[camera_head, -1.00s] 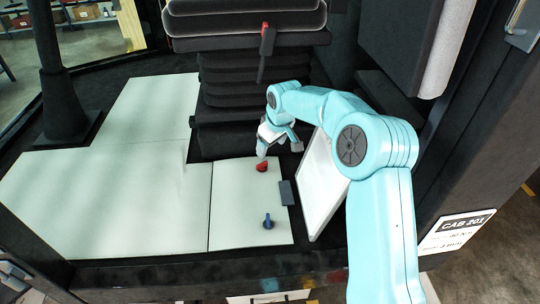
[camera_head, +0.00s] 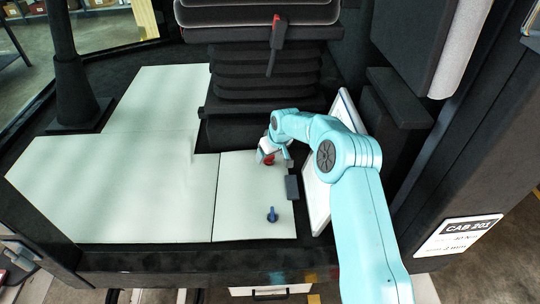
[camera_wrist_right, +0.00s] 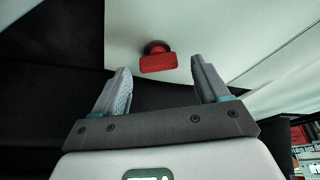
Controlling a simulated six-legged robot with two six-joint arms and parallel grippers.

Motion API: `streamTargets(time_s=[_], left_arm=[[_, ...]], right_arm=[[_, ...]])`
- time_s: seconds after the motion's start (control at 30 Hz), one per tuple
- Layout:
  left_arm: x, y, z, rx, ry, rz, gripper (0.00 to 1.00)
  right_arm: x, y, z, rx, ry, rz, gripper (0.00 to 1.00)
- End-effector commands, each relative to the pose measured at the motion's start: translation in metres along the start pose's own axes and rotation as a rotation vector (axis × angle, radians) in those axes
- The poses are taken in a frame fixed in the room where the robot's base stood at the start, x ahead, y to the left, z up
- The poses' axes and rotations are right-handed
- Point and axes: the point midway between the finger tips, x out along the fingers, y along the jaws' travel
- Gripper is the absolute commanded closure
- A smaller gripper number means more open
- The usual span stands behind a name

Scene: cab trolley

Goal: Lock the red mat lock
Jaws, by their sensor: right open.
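The red mat lock (camera_head: 269,161) stands on the small pale mat panel (camera_head: 236,209) in front of the seat base. In the right wrist view the red lock (camera_wrist_right: 158,62) shows as a flat red handle on a dark round base. My right gripper (camera_wrist_right: 160,82) is open, with the lock just beyond and between its two fingertips, apparently not touching it. In the head view my right gripper (camera_head: 266,152) is at the lock and partly covers it. My left gripper is not in view.
A blue lock (camera_head: 272,214) stands nearer the front on the same panel. A dark block (camera_head: 292,187) lies at the panel's right edge. The black seat base (camera_head: 262,90) rises behind.

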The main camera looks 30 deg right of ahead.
Motion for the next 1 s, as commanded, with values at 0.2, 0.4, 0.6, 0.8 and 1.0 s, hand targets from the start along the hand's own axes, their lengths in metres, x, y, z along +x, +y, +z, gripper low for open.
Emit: streamTargets(time_s=[0.2, 0.4, 0.6, 0.8, 1.0], left_arm=[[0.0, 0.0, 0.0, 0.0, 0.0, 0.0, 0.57], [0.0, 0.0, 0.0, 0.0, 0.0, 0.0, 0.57], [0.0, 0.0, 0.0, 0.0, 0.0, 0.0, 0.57], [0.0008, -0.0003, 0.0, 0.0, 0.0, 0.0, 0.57], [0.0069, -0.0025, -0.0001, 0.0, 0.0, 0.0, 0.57]], right_arm=[[0.0146, 0.0016, 0.0004, 0.001, 0.0, 0.0, 0.26], [0.0148, 0.0024, 0.0008, 0.001, 0.0, 0.0, 0.26], [0.0146, 0.0022, 0.0008, 0.001, 0.0, 0.0, 0.78], [0.0148, 0.0019, 0.0009, 0.005, 0.0, 0.002, 0.82], [0.0158, 0.0015, 0.0012, 0.059, 0.001, 0.026, 0.82]])
